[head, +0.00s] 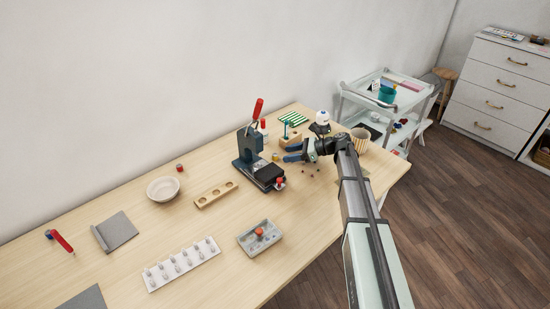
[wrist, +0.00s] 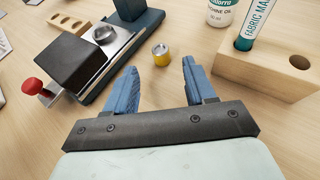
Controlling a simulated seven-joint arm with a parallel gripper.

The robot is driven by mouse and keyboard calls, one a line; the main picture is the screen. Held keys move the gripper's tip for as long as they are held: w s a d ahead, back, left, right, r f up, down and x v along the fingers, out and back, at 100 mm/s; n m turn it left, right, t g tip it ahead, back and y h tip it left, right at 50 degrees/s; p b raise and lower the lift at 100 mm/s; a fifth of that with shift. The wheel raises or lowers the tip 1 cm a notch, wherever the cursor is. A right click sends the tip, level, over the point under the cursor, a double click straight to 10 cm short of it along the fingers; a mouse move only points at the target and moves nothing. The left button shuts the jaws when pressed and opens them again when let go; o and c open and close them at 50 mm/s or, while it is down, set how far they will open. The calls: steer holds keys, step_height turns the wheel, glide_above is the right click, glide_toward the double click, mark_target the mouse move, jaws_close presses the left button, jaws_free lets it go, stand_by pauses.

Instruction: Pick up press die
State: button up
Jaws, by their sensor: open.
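A small round die with a yellow band and a grey metal top, which looks like the press die (wrist: 160,54), stands upright on the table in the wrist view. It is small in the head view (head: 275,157). My gripper (wrist: 160,66) has its blue fingers apart, with nothing between them. The die is just beyond the fingertips, roughly centred between them, and not visibly touched. In the head view, my gripper (head: 291,153) reaches in from the right beside the press.
The dark hand press (wrist: 122,40) stands close left of the fingers. A wooden block (wrist: 275,75) with a marker and an oil bottle (wrist: 221,10) are to the right. A grey tray (head: 243,241) with a small red-topped piece and a bowl (head: 163,189) are farther off.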

mark_target(279, 160)
steer(key=shift+r+x, duration=0.2)
steer(key=shift+x, duration=2.45)
steer(key=shift+c, duration=0.4)
jaws_close()
